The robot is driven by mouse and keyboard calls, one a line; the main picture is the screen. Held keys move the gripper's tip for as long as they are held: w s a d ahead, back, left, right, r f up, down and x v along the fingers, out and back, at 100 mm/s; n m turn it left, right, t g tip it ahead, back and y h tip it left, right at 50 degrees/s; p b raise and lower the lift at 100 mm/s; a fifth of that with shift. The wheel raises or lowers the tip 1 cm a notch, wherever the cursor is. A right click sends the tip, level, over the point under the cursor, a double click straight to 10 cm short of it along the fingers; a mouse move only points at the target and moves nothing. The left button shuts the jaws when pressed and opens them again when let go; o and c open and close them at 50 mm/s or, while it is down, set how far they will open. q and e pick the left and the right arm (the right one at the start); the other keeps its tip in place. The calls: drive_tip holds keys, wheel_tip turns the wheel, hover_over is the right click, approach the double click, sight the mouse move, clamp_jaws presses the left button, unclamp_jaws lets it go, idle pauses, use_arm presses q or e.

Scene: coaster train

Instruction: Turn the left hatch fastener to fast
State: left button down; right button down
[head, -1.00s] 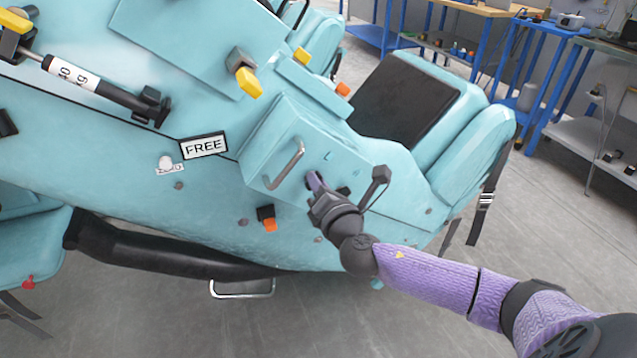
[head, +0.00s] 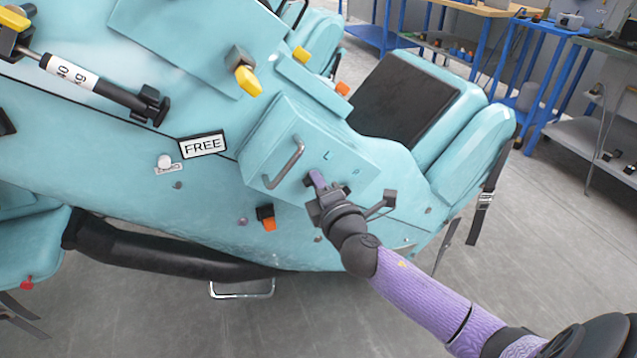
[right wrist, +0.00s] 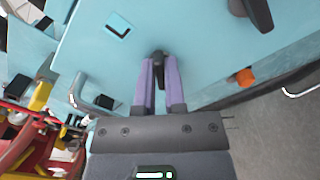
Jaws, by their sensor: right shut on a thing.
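The teal hatch box (head: 272,140) with a metal handle (head: 285,163) sits on the side of the coaster car. An "L" mark (head: 326,156) is on its face, and also shows in the right wrist view (right wrist: 118,25). My right gripper (head: 317,180) is at the face just below this mark. In the right wrist view its purple fingers (right wrist: 158,80) are shut on a small black fastener (right wrist: 157,58), the left one. The fingers hide most of it in the head view. Another black fastener (right wrist: 258,15) shows at upper right in the wrist view. My left gripper is not in view.
A "FREE" plate (head: 203,145) is on the car body left of the hatch. An orange-and-black catch (head: 268,218) is below the box. A black-padded teal seat (head: 405,100) is at upper right. Workbenches (head: 590,110) stand far behind, with open floor between.

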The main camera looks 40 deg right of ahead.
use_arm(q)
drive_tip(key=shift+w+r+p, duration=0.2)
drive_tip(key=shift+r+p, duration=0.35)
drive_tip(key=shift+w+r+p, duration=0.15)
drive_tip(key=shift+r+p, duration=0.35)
use_arm(e)
drive_tip(key=m, duration=1)
drive_tip(key=shift+f, duration=0.2)
drive_tip(key=shift+m, duration=0.3)
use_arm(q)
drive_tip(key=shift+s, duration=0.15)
use_arm(e)
drive_tip(key=c, duration=0.7)
unclamp_jaws()
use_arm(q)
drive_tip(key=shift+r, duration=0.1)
